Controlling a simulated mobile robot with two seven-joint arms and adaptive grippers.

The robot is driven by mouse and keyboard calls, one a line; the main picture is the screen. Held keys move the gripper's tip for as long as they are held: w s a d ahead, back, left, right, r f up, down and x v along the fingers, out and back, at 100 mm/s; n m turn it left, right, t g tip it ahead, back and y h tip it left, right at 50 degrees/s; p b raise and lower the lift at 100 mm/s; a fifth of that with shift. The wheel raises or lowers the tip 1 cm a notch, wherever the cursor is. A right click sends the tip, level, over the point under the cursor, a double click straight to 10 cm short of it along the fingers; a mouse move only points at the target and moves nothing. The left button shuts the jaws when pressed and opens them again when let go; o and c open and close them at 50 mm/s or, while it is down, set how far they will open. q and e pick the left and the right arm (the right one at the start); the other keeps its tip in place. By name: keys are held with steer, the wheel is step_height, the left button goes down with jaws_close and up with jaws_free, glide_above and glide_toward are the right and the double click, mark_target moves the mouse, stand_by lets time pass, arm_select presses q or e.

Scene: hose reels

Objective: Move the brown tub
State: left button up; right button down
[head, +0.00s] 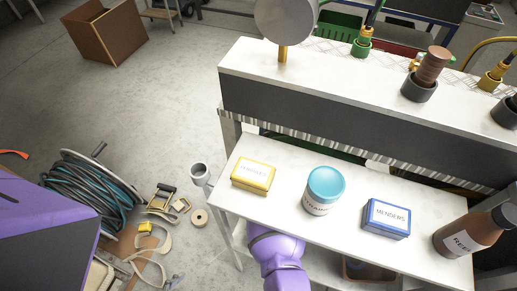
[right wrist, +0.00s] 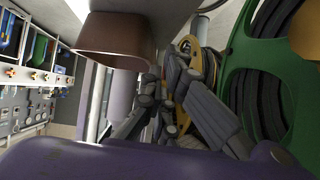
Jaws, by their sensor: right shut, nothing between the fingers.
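The brown tub (right wrist: 112,42) shows in the right wrist view, at the upper left of the picture, with its rim and side wall visible. My right gripper (right wrist: 172,88) is shut and empty, with its fingers close beside the tub's edge; whether they touch it I cannot tell. In the head view, a brown-edged open container (head: 352,271), which looks like the same tub, is mostly hidden under the white shelf. My purple right arm reaches below that shelf, and its gripper is hidden there. My left gripper is not in view.
The white shelf (head: 225,197) holds a yellow box (head: 253,176), a blue-lidded jar (head: 324,190), a blue menders box (head: 386,218) and a brown bottle (head: 468,236). A green reel (right wrist: 238,62) stands right of my gripper. A hose reel (head: 90,190) and loose straps clutter the floor.

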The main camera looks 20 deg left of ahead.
steer(key=d, duration=0.3)
steer(key=d+p, duration=0.1)
steer(key=d, duration=0.3)
steer(key=d+p, duration=0.1)
steer(key=d, duration=0.3)
steer(key=shift+w+d+f, duration=0.25)
steer(key=shift+w+f, duration=0.1)
steer(key=shift+w, duration=0.05)
steer(key=shift+f, duration=0.5)
steer(key=shift+a, duration=0.1)
steer(key=shift+s, duration=0.1)
